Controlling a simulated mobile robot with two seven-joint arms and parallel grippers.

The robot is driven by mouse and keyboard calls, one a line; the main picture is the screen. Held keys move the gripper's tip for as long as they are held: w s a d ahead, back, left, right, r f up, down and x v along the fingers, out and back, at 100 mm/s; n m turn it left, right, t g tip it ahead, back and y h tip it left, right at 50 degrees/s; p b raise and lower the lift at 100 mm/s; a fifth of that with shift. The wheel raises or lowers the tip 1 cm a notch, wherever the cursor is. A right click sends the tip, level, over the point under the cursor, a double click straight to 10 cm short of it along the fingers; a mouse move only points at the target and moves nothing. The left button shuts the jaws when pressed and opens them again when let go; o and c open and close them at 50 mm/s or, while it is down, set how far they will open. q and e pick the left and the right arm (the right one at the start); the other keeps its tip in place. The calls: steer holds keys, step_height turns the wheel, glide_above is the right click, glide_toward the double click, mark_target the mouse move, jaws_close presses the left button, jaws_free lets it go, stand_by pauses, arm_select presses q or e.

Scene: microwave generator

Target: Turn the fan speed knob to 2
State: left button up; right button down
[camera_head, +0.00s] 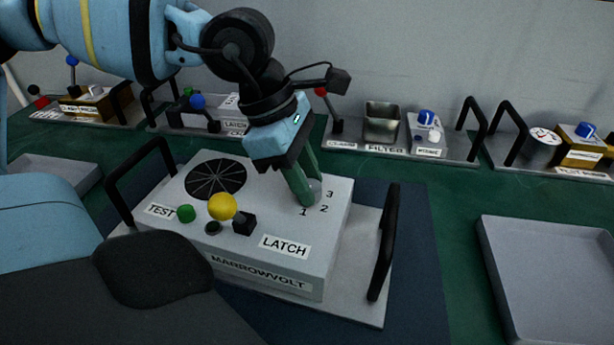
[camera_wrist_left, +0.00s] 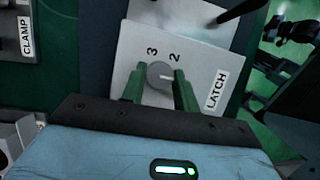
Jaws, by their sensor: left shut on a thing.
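The fan speed knob (camera_head: 314,188) is a small grey round knob on the top right of the white MARROWVOLT box (camera_head: 335,215). In the left wrist view the knob (camera_wrist_left: 157,74) sits between the fingers (camera_wrist_left: 159,85). Its white pointer line points right, toward the right finger and below the 2. The 1 is hidden in this view. My right gripper is not in view.
On the box are a yellow ball knob (camera_head: 222,206), a green button (camera_head: 185,213), a black LATCH switch (camera_head: 244,223) and a round vent (camera_head: 215,179). A grey tray (camera_head: 490,270) lies right; other modules line the back.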

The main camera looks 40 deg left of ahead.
arm_select(q)
steer(key=shift+f+n+b, duration=0.15)
steer(key=shift+n+b, duration=0.35)
steer(key=shift+b, duration=0.25)
steer(key=n+t+y+b, duration=0.1)
steer(key=n+b, duration=0.3)
steer(key=b, duration=0.1)
steer(key=n+t+y+b, duration=0.1)
steer(key=n+b, duration=0.3)
steer(key=b, duration=0.2)
steer(key=shift+s+d+y, duration=0.15)
steer(key=shift+d+y, duration=0.05)
steer(key=shift+y, duration=0.2)
steer(key=shift+n+y+b, duration=0.3)
steer(key=shift+n+b, duration=0.4)
steer(key=shift+n, duration=0.5)
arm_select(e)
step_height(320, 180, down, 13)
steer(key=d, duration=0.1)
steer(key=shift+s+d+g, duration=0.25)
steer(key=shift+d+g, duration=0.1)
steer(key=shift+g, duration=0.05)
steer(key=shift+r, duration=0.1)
arm_select(q)
steer(key=o, duration=0.9)
steer(key=shift+d, duration=0.1)
steer(key=shift+o, duration=0.4)
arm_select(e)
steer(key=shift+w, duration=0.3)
